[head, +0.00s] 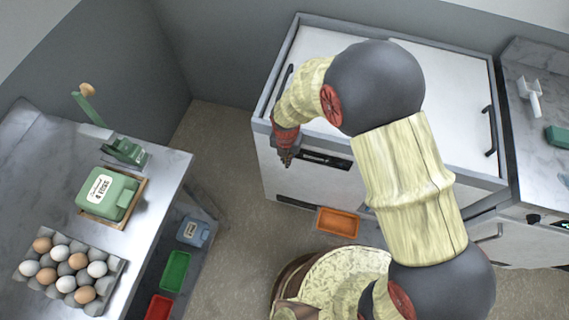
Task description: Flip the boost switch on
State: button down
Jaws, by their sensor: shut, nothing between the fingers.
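A white chest-like appliance (278,172) with a grey rim stands in the middle of the head view. A dark control strip (325,158) runs along the upper part of its front face. The boost switch cannot be made out: any switch on this strip is too small to tell, and its position is not readable. My gripper (286,160) is shut and empty. It points down in front of the appliance's front face, just left of the dark strip. Whether it touches the face cannot be told. My arm hides part of the appliance's top and front.
At left, a counter (150,205) holds an egg tray (105,298), a green box (105,195) and a green lever device (125,152). Green (175,271) and red (159,307) bins sit below. An orange tray (338,222) is low before the appliance. Another counter (515,85) stands right.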

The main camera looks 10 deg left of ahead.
jog(key=shift+w+d+f, duration=0.1)
jog(key=shift+w, duration=0.05)
dwell(0.3)
jog(key=shift+w+f+t, duration=0.25)
jog(key=shift+t, duration=0.45)
jog(key=shift+r, duration=0.2)
jog(key=shift+r+p, duration=0.65)
jog(key=shift+p, duration=0.25)
